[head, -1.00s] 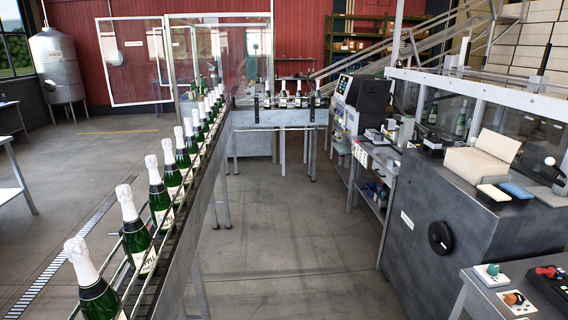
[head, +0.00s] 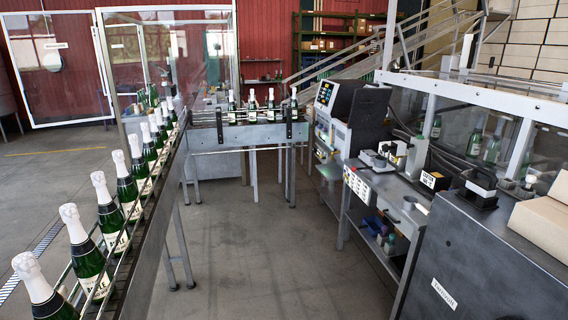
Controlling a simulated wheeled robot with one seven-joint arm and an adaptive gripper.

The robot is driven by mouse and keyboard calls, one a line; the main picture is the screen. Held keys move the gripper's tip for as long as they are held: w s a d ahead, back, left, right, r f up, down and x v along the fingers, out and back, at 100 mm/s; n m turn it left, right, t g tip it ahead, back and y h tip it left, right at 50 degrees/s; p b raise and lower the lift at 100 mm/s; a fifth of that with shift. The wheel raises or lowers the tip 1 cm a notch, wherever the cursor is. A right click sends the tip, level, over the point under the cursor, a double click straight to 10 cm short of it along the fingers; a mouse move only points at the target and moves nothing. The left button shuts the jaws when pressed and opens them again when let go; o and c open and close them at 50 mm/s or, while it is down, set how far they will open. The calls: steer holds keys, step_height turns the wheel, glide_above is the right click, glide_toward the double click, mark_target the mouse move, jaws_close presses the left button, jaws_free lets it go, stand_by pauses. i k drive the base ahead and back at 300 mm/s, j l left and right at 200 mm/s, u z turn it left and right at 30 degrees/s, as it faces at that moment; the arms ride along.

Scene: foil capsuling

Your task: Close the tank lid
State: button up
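No tank lid is clearly visible in the head view. A sliver of a grey rounded shape on legs (head: 6,100) shows at the far left edge, where the steel tank stood in the earlier frame. Its top and any lid are out of the picture. My gripper and arm are not in view.
A conveyor (head: 150,240) with several green foil-topped bottles (head: 88,240) runs along the left and turns right at the back (head: 250,135). A workbench with machines (head: 385,185) and a dark cabinet (head: 480,265) line the right. The floor between (head: 270,250) is clear.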

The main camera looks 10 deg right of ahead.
mark_target(369, 105)
steer(key=i+l+z, duration=0.2)
steer(key=i, duration=0.3)
steer(key=i+z, duration=0.15)
steer(key=i, duration=0.35)
steer(key=i+j+z, duration=0.2)
steer(key=i, duration=0.3)
steer(key=i+z, duration=0.15)
steer(key=i, duration=0.35)
steer(key=i+j+z, duration=0.2)
steer(key=i, duration=0.3)
steer(key=i+j+z, duration=0.15)
steer(key=i, duration=0.35)
